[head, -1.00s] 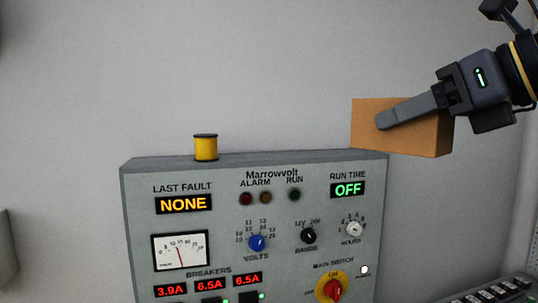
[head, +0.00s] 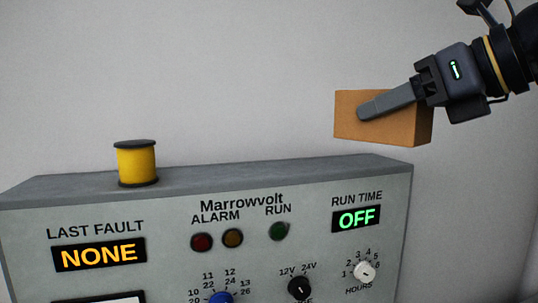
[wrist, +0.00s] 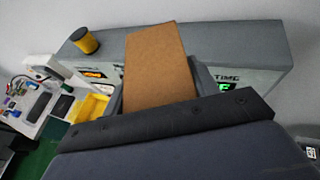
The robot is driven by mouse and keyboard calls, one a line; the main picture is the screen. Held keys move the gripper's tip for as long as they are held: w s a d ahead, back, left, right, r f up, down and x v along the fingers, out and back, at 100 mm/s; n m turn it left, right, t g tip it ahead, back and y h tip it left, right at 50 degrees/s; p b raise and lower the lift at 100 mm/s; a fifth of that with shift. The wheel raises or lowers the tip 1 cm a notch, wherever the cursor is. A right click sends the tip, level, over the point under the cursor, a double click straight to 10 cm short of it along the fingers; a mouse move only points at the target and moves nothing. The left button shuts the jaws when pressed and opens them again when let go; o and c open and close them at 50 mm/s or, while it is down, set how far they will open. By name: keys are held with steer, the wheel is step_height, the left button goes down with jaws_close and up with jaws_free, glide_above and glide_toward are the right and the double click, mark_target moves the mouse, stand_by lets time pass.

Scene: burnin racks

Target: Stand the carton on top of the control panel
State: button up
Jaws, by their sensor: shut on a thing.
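The carton (head: 384,131) is a plain brown box. My gripper (head: 366,112) is shut on it and holds it in the air, above the right end of the control panel's top in the head view. The carton also shows in the wrist view (wrist: 156,65), where it hides part of the panel. The control panel (head: 180,216) is a grey cabinet with dials, lamps and displays. Its flat top (head: 260,170) shows a gap below the carton in the head view. My far finger is hidden behind the carton.
A yellow spool (head: 137,163) with dark ends stands on the left part of the panel top; it also shows in the wrist view (wrist: 84,40). The top right of the spool is clear. A plain wall is behind. A yellow tray (wrist: 88,106) lies lower left in the wrist view.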

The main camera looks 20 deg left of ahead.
steer(key=w+a+p, duration=0.1)
steer(key=w+a, duration=0.2)
steer(key=w, duration=0.1)
steer(key=w+a+f+p, duration=0.1)
steer(key=w+a+p, duration=0.1)
steer(key=w+a, duration=0.2)
steer(key=w+a+f+p, duration=0.1)
steer(key=w+a, duration=0.3)
steer(key=w, duration=0.2)
steer(key=shift+w+a+f+p, duration=0.1)
steer(key=shift+w+f+p, duration=0.15)
steer(key=shift+p, duration=0.1)
steer(key=shift+w+a+f+b, duration=0.15)
steer(key=shift+f+b, duration=0.15)
steer(key=shift+f, duration=0.55)
steer(key=shift+f+b, duration=0.3)
steer(key=shift+f, duration=0.65)
steer(key=shift+w+f, duration=0.1)
steer(key=shift+f, duration=0.3)
steer(key=shift+f, duration=0.15)
steer(key=o, duration=1.1)
